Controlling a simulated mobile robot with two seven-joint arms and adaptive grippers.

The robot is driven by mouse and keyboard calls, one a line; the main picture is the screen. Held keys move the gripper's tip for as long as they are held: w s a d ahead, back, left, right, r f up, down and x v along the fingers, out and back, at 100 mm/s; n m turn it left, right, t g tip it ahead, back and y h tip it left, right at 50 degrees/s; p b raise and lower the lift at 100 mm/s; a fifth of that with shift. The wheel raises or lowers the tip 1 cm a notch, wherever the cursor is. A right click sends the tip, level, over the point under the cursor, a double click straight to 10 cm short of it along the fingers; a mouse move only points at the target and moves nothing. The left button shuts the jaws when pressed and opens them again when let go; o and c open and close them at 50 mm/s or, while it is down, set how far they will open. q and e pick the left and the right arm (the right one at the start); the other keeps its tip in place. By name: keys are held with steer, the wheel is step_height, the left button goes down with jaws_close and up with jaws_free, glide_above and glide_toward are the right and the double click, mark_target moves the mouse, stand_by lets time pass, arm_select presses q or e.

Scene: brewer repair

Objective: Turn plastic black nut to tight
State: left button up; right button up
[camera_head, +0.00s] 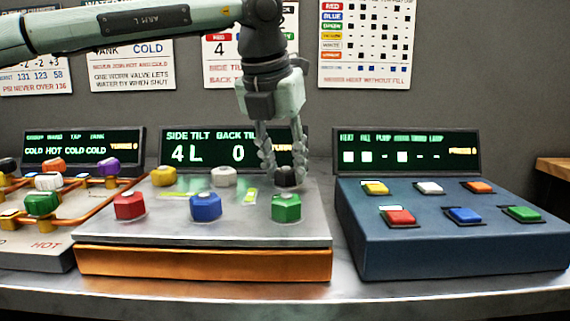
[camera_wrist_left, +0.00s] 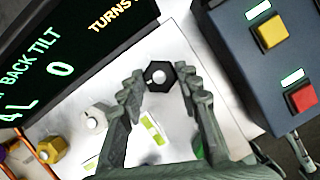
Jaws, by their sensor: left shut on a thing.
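The black plastic nut (camera_head: 288,178) stands at the back right of the grey panel (camera_head: 200,228) with the orange front. In the left wrist view the black nut (camera_wrist_left: 158,74) shows as a six-sided ring around a white stud. My left gripper (camera_head: 282,168) points straight down over it. In the left wrist view the fingers of my left gripper (camera_wrist_left: 159,82) lie on both sides of the nut, shut on it. The fingers hide part of the nut in the head view.
A green nut (camera_head: 286,207) sits in front of the black one, with blue (camera_head: 206,207), red (camera_head: 130,206), yellow (camera_head: 163,176) and white (camera_head: 223,177) nuts to the left. The display (camera_head: 215,149) behind reads side tilt 4L, back tilt 0. A blue button box (camera_head: 455,245) stands right.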

arm_select(q)
steer(key=m, duration=0.2)
steer(key=shift+a+m+g+h, duration=0.15)
steer(key=shift+m+g+h, duration=0.15)
steer(key=shift+h, duration=0.1)
steer(key=m+g+p, duration=0.1)
steer(key=m+p, duration=0.1)
steer(key=m, duration=0.1)
steer(key=m+g+h+p, duration=0.1)
steer(key=m+p, duration=0.2)
steer(key=m, duration=0.1)
steer(key=shift+w+a+r+h, duration=0.1)
steer(key=shift+w+r+h, duration=0.1)
steer(key=shift+h, duration=0.1)
steer(key=m+g+p, duration=0.1)
steer(key=m, duration=0.3)
steer(key=shift+w+f+g+p, duration=0.15)
steer(key=shift+g+p, duration=0.25)
steer(key=shift+m, duration=0.9)
steer(key=shift+w+m+g, duration=0.1)
steer(key=shift+m+g, duration=0.3)
steer(key=shift+m, duration=0.1)
arm_select(e)
step_height(320, 180, down, 17)
steer(key=s+g, duration=0.1)
steer(key=s, duration=0.2)
steer(key=shift+d+f+y, duration=0.15)
steer(key=shift+d+y, duration=0.1)
steer(key=shift+y, duration=0.05)
